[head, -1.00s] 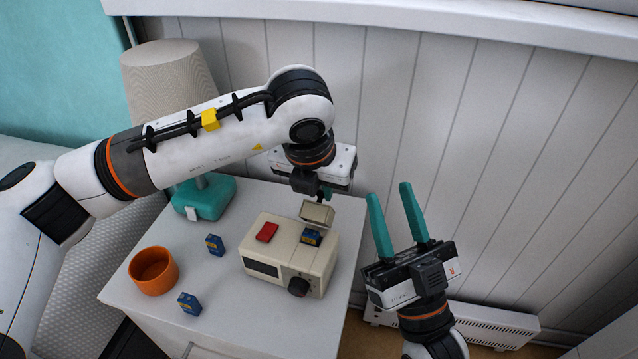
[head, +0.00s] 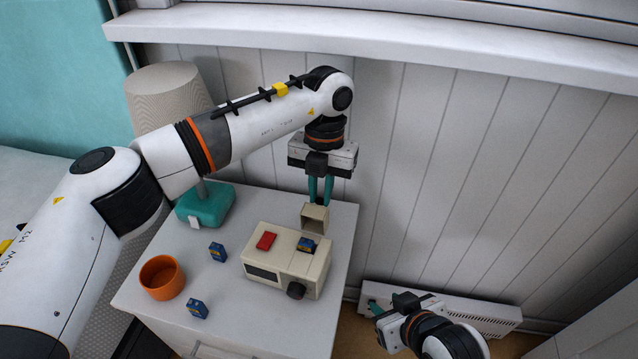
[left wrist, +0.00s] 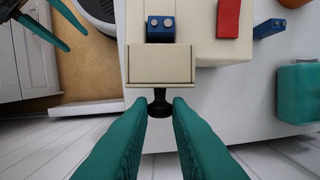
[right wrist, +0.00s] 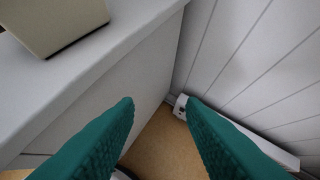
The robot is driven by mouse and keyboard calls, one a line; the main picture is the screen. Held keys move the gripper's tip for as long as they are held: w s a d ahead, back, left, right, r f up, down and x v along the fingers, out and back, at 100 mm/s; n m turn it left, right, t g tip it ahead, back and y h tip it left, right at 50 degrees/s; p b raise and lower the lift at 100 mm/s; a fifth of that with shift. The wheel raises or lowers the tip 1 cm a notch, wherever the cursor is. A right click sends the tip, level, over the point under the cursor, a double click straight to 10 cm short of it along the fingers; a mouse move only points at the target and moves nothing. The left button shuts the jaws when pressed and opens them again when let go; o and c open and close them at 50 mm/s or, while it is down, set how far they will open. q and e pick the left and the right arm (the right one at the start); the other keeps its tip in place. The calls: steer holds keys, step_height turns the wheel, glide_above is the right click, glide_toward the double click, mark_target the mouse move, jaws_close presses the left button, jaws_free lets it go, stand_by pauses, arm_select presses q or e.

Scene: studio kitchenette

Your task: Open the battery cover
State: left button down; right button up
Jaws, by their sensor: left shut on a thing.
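The cream battery cover (head: 315,217) stands raised at the back edge of the cream device (head: 262,262) on the nightstand. A blue battery (head: 306,244) shows in the compartment in front of it. My left gripper (head: 320,198) points down above the cover. In the left wrist view its fingers (left wrist: 159,108) are closed around the black knob (left wrist: 159,98) on the edge of the cover (left wrist: 160,66). My right gripper (head: 374,308) is low at the right, off the nightstand. In the right wrist view its fingers (right wrist: 160,103) are apart and empty.
A red button (head: 266,240) and a dark dial (head: 296,290) are on the device. Two loose blue batteries (head: 217,251) (head: 198,308) and an orange bowl (head: 162,278) lie to its left. A teal-based lamp (head: 205,207) stands behind. A white heater (head: 470,312) is at the wall.

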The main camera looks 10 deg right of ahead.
arm_select(q)
steer(key=shift+w+d+f+g+p, duration=0.15)
steer(key=shift+w+g+p, duration=0.15)
steer(key=shift+g, duration=0.1)
arm_select(e)
steer(key=shift+s+d+f+g+h, duration=0.15)
steer(key=shift+s+d+f+g, duration=0.15)
steer(key=shift+s, duration=0.25)
steer(key=shift+s+d+f+g+h, duration=0.1)
steer(key=shift+s+f+g, duration=0.15)
steer(key=shift+s+g, duration=0.25)
steer(key=shift+s+d+f+g+h, duration=0.15)
steer(key=shift+s+f+g, duration=0.15)
steer(key=shift+s, duration=0.3)
arm_select(q)
steer(key=c, duration=1.3)
jaws_free()
steer(key=shift+c, duration=0.2)
arm_select(e)
steer(key=shift+r, duration=0.1)
arm_select(q)
steer(key=shift+s, duration=0.15)
arm_select(e)
steer(key=shift+f, duration=0.3)
